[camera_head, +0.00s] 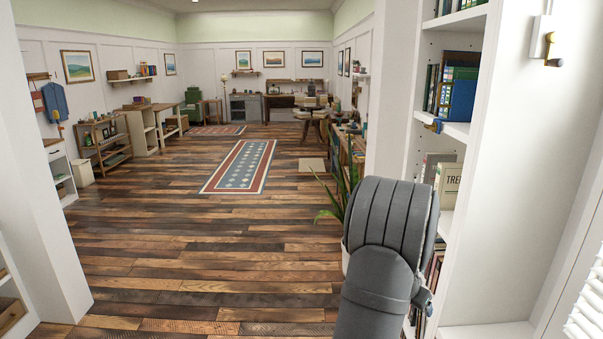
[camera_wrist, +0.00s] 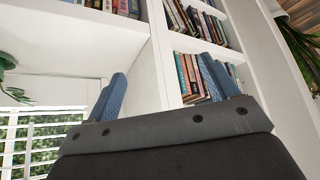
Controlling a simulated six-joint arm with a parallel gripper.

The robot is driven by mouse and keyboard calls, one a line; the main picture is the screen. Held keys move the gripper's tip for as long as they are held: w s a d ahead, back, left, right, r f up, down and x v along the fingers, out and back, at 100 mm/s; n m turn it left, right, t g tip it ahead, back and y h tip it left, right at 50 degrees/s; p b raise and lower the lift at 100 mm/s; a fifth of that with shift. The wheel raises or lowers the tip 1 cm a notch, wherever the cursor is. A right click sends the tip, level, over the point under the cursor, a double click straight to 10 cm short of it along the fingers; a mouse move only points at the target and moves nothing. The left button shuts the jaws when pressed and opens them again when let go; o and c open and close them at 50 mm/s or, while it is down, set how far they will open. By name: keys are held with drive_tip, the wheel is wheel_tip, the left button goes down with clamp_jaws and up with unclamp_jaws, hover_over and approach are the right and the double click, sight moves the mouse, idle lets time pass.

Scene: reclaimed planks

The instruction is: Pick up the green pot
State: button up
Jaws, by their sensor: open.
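In the wrist view, part of another green plant (camera_wrist: 12,92) shows at the left edge, above the window blind. My gripper (camera_wrist: 163,70) is open, with its two blue fingers spread apart and nothing between them. It points toward a white bookshelf (camera_wrist: 158,55).
The white bookshelf with books (camera_head: 458,98) stands close at the right. A white door-frame post (camera_head: 42,170) stands at the left. The plank floor (camera_head: 190,245) is open through the doorway, with a patterned rug (camera_head: 240,166) further in. Tables and shelves line the far room.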

drive_tip(key=shift+w+a+r, duration=0.1)
drive_tip(key=shift+a, duration=0.3)
drive_tip(key=shift+d, duration=0.1)
drive_tip(key=shift+c, duration=0.2)
drive_tip(key=s+d+m+g, duration=0.4)
drive_tip(key=s+d+m, duration=0.4)
drive_tip(key=s+d, duration=2.3)
drive_tip(key=shift+y, duration=0.3)
drive_tip(key=x, duration=0.3)
drive_tip(key=s+x, duration=0.1)
drive_tip(key=x, duration=0.3)
drive_tip(key=a+x, duration=0.1)
drive_tip(key=x, duration=0.3)
drive_tip(key=shift+s+d+f, duration=0.1)
drive_tip(key=shift+s+f, duration=0.2)
drive_tip(key=shift+f, duration=0.15)
drive_tip(key=shift+s+a+x, duration=0.1)
drive_tip(key=shift+s+x, duration=0.05)
drive_tip(key=shift+x, duration=1.2)
drive_tip(key=shift+s+a+x, duration=0.1)
drive_tip(key=shift+s+x, duration=0.05)
drive_tip(key=shift+x, duration=1.2)
